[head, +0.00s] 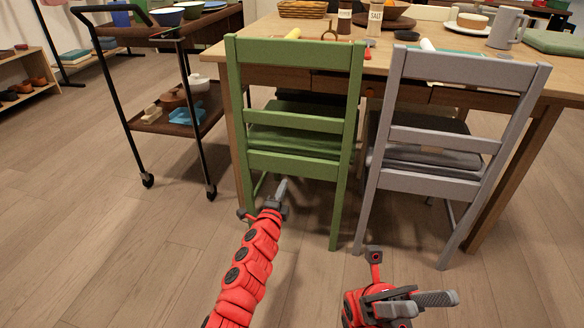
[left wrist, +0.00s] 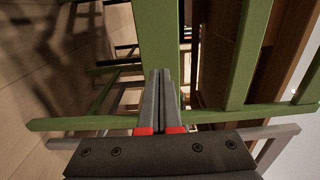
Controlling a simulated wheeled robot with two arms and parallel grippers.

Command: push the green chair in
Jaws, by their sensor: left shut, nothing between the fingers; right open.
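The green chair (head: 295,162) stands upright at the wooden table (head: 270,28), its back toward me and its seat partly under the table edge. My left gripper (head: 282,188) is shut and empty, low behind the chair near its lower back rail. In the left wrist view the shut fingers (left wrist: 160,98) point at the chair's green slats (left wrist: 158,40); I cannot tell whether they touch. My right gripper (head: 432,303) is open and empty at the bottom right, below the grey chair.
A grey chair (head: 440,137) stands close to the right of the green chair. A dark rolling cart (head: 175,115) with bowls stands to the left. Salt shakers, a mug (head: 508,27) and a plate sit on the table. The wooden floor (head: 110,240) in front is clear.

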